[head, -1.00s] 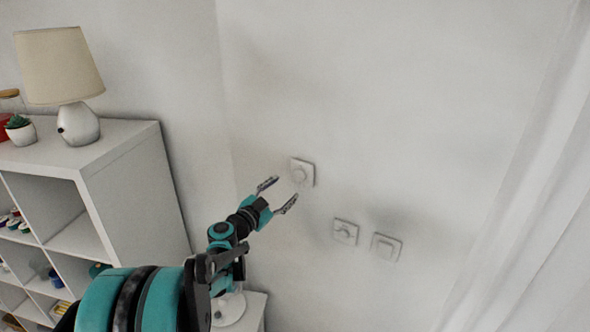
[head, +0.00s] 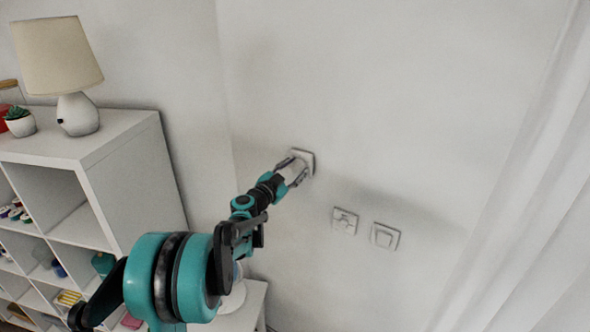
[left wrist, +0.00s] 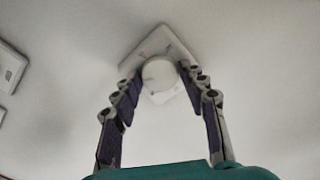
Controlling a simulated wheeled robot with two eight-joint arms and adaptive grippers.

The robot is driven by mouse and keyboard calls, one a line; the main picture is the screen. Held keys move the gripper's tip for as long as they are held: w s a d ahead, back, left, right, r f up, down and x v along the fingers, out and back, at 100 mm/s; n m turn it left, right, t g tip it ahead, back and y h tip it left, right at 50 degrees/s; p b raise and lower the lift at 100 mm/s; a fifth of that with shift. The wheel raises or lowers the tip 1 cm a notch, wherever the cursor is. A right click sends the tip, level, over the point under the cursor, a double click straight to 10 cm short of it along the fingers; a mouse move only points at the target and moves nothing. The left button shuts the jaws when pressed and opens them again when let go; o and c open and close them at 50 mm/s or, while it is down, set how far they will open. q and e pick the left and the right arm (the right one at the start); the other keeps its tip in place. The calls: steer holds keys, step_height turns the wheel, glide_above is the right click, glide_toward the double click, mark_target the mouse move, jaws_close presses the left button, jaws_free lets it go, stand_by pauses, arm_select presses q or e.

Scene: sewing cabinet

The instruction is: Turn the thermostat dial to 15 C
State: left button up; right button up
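The thermostat is a white square plate (head: 308,157) on the wall with a round white dial; in the head view my gripper partly covers it. In the left wrist view the dial (left wrist: 160,75) stands out from its tilted-looking plate (left wrist: 154,46). My left gripper (head: 294,164) is at the thermostat. In the left wrist view its fingers (left wrist: 160,72) are spread on either side of the dial, with a gap to the left finger; the right fingertip is close to the dial's edge, and contact there is unclear. The dial's markings are too small to read. My right gripper is not in view.
Two more white wall plates, one (head: 344,221) and another (head: 386,236), sit lower right of the thermostat. A white shelf unit (head: 125,180) with a lamp (head: 77,113) stands at left. A white curtain (head: 530,200) hangs at right. The wall around the thermostat is otherwise bare.

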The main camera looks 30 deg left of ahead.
arm_select(q)
steer(key=c, duration=0.5)
steer(key=shift+n, duration=0.3)
steer(key=shift+n+b, duration=0.5)
steer(key=shift+n, duration=0.4)
steer(key=n+b, duration=0.1)
steer(key=n, duration=0.2)
steer(key=shift+n, duration=0.3)
steer(key=n+b, duration=0.1)
steer(key=n, duration=0.4)
steer(key=shift+n, duration=0.3)
steer(key=shift+r, duration=0.1)
steer(key=o, duration=1.2)
